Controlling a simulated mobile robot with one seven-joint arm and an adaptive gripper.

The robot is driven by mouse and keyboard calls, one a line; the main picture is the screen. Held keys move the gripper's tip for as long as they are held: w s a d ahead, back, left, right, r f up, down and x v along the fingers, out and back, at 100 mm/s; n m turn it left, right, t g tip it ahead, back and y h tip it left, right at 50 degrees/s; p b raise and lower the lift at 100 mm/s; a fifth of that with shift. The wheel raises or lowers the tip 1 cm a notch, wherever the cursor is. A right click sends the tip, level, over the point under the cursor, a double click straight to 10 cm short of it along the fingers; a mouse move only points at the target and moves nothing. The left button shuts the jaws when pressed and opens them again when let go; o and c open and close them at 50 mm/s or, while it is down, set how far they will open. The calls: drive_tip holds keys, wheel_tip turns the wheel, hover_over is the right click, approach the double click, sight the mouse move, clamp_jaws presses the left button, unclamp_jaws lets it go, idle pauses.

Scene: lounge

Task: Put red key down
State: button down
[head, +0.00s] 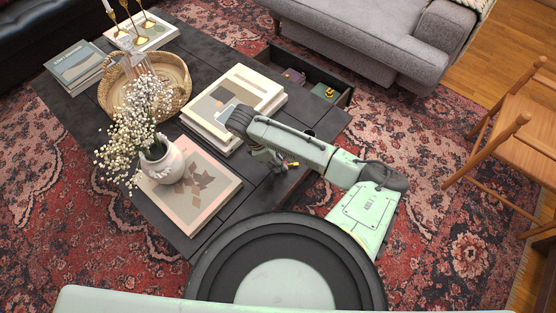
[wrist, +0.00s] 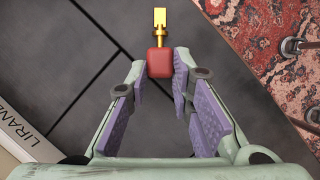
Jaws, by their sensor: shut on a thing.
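The red key (wrist: 159,62) has a red block-shaped head and a gold shaft and bit. My gripper (wrist: 160,75) is shut on its red head, with the gold end pointing away past the fingertips. The key is over the dark coffee table (wrist: 90,50). I cannot tell whether it touches the tabletop. In the head view my gripper (head: 279,163) is low over the table's near right part, and a small bit of the key (head: 293,164) shows beside the fingers.
Stacked books (head: 235,105), a flat book (head: 190,190), a white flower vase (head: 161,160) and a wicker basket (head: 175,75) occupy the table. An open drawer (head: 342,97) holds small items. The patterned rug (wrist: 275,55) lies beyond the table edge.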

drive_tip(key=shift+f, duration=0.4)
drive_tip(key=c, duration=1.4)
unclamp_jaws()
drive_tip(key=shift+f, duration=0.1)
drive_tip(key=shift+d+v, duration=0.15)
drive_tip(key=shift+v, duration=3.2)
drive_tip(key=shift+d+v, duration=0.15)
drive_tip(key=shift+v, duration=3.15)
